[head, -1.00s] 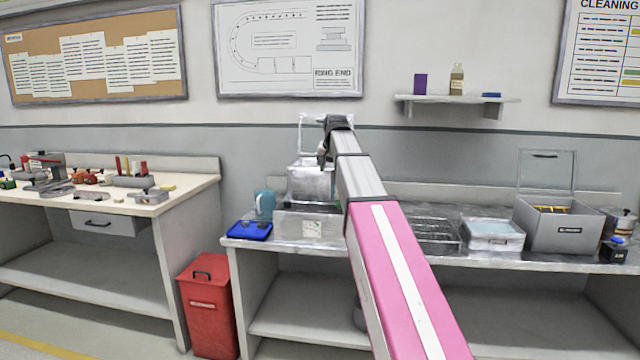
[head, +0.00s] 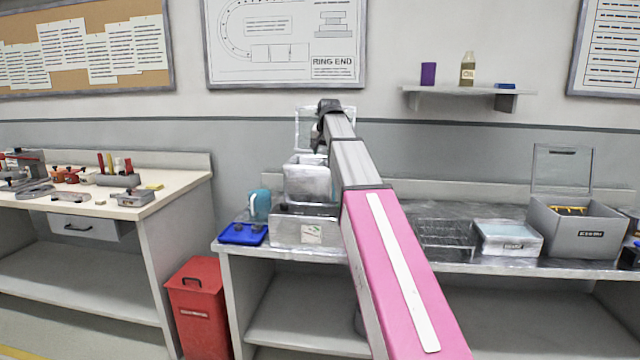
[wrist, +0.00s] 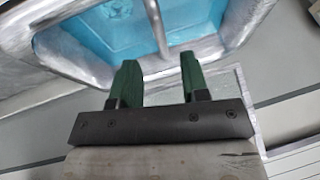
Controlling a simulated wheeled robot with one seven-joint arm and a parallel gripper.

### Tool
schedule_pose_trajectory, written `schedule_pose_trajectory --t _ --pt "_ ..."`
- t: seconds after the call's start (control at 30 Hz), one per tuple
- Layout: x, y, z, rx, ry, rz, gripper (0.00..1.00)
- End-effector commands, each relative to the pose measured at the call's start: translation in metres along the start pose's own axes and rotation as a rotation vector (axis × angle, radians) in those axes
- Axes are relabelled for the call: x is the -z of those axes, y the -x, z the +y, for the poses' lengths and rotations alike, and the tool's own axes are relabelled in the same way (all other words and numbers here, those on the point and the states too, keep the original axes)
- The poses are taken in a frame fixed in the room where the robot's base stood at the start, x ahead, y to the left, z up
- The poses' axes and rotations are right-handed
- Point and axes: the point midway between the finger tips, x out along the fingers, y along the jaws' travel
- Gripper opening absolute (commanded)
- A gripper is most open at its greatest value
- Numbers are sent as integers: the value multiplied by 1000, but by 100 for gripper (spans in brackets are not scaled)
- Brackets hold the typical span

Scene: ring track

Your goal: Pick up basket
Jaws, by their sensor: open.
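My gripper (wrist: 158,70) is open, with two green fingers apart and nothing between them. It is over the near side of a metal tank (wrist: 75,92) with blue inside. A grey rod (wrist: 157,25) crosses the tank just beyond the fingers; I cannot tell whether it is a basket's handle. In the head view, my arm reaches over the metal tank unit (head: 307,183), and its end is partly hidden. A wire basket (head: 447,240) stands on the bench right of my arm, partly covered by it.
On the metal bench are a blue tray (head: 243,234), a blue mug (head: 260,205), a clear lidded tub (head: 508,240) and a grey box (head: 577,235) with its lid up. A red bin (head: 200,310) stands on the floor between the benches. A shelf (head: 470,91) hangs above.

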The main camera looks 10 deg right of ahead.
Motion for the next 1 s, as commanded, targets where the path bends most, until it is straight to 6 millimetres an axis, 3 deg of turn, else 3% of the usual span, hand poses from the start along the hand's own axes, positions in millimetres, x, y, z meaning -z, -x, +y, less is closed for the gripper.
schedule_pose_trajectory --t 0.27,0.6,1.0 --pt "-1 -22 0 0 0 0 42" --pt "-3 -64 -1 -1 0 -1 42" --pt "-4 -66 -1 0 0 0 42"
